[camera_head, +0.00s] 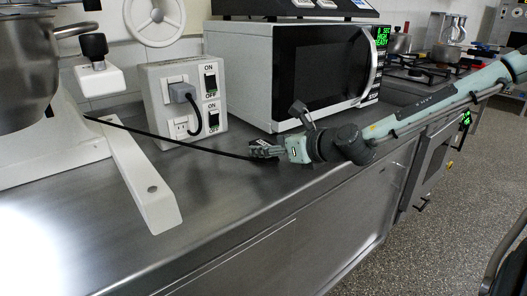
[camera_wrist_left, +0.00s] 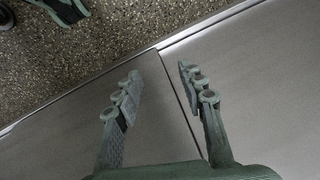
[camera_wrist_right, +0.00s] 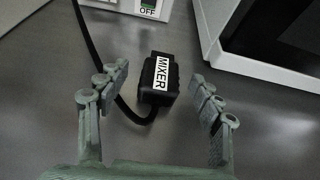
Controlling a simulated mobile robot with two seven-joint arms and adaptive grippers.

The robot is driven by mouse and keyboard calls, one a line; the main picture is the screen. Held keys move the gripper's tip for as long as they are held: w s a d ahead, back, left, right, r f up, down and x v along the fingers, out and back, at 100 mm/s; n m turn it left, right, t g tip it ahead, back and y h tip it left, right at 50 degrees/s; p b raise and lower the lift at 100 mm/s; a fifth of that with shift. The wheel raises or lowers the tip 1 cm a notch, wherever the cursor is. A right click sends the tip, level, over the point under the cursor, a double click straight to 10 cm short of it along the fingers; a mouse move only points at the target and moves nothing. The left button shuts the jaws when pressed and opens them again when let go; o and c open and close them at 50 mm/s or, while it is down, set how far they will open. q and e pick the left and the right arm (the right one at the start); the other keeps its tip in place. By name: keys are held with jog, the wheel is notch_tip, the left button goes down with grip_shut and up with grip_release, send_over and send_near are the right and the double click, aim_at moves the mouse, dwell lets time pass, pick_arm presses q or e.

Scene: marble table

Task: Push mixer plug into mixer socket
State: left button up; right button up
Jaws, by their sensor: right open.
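The black mixer plug (camera_wrist_right: 161,80) bears a white MIXER label and lies on the steel counter in the right wrist view. My right gripper (camera_wrist_right: 157,76) is open, with one finger on each side of the plug and gaps between. In the head view my right gripper (camera_head: 266,151) is low over the counter, right of the outlet box (camera_head: 154,122). The box's lower socket (camera_head: 182,127) is empty; a grey plug (camera_head: 182,92) sits in the upper one. I cannot read which is the mixer socket. My left gripper (camera_wrist_left: 160,73) is open and empty in the left wrist view.
The white mixer (camera_head: 128,165) with its metal bowl (camera_head: 25,75) stands at left. Its black cable (camera_head: 175,142) crosses the counter before the outlet box. A microwave (camera_head: 245,65) stands right behind my right gripper. The front counter (camera_head: 235,200) is clear.

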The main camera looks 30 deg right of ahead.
aim_at(264, 144)
jog(key=shift+x, duration=1.15)
jog(key=shift+w+f, duration=0.3)
jog(key=shift+w, duration=0.25)
pick_arm(q)
jog(key=shift+w+r, duration=0.2)
jog(key=shift+r, duration=0.4)
jog(key=shift+w+r, duration=0.15)
jog(key=shift+r, duration=0.4)
jog(key=shift+s, duration=0.1)
pick_arm(e)
jog(key=c, duration=1.3)
pick_arm(q)
jog(key=shift+s+d+f, duration=0.1)
jog(key=shift+f, duration=0.1)
pick_arm(e)
jog(key=shift+r, duration=0.2)
